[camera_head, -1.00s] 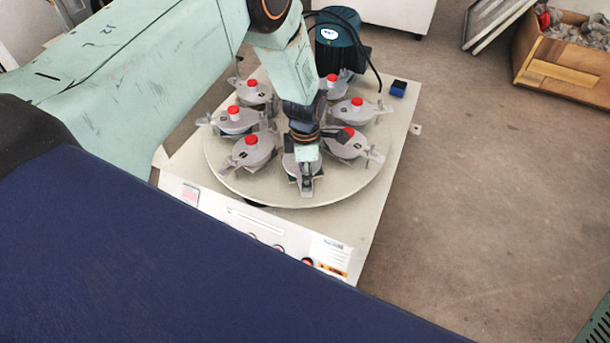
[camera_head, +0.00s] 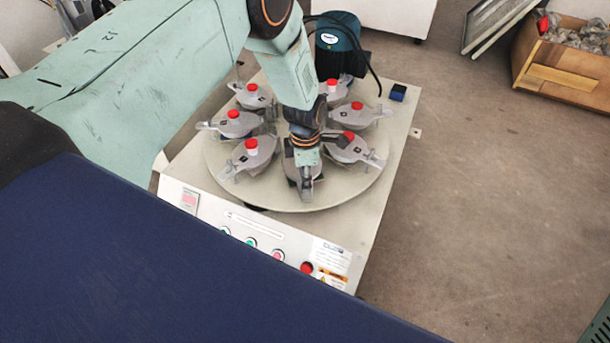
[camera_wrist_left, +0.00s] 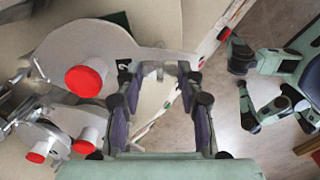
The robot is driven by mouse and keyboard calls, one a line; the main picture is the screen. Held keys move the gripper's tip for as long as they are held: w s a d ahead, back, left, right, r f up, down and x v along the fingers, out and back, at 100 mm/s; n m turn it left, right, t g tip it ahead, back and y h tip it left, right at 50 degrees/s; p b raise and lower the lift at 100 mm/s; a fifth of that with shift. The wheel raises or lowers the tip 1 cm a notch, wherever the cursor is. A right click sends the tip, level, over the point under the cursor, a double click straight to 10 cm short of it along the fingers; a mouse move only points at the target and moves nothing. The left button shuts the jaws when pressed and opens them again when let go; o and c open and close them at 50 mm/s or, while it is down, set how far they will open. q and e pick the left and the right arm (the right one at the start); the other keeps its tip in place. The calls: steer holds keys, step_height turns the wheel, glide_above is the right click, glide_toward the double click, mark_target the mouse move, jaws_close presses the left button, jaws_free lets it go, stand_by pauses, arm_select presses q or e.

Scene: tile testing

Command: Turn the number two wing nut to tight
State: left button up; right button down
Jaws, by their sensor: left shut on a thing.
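My left gripper (camera_head: 306,172) reaches down from above onto the front clamp (camera_head: 292,169) of the round turntable. The gripper and wrist hide much of this clamp. In the left wrist view, the left gripper's two fingers (camera_wrist_left: 160,112) stand on either side of a grey wing nut (camera_wrist_left: 162,68) at the end of a grey clamp arm with a red knob (camera_wrist_left: 86,80). The fingers are shut on the wing nut. Clamp numbers are too small to read.
Several similar red-knobbed clamps ring the turntable (camera_head: 225,182). A dark motor (camera_head: 337,42) stands behind it. The machine's front panel (camera_head: 264,232) has buttons. A wooden crate (camera_head: 555,75) sits at the back right. Open floor (camera_head: 485,190) lies right of the machine.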

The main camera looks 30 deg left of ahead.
arm_select(q)
steer(key=m+p, duration=0.2)
steer(key=m, duration=0.1)
steer(key=m+p, duration=0.1)
steer(key=m, duration=0.3)
steer(key=shift+m, duration=0.3)
steer(key=m+p, duration=0.1)
steer(key=m, duration=0.9)
steer(key=shift+m, duration=0.3)
stand_by(0.4)
steer(key=o, duration=1.2)
steer(key=shift+c, duration=0.2)
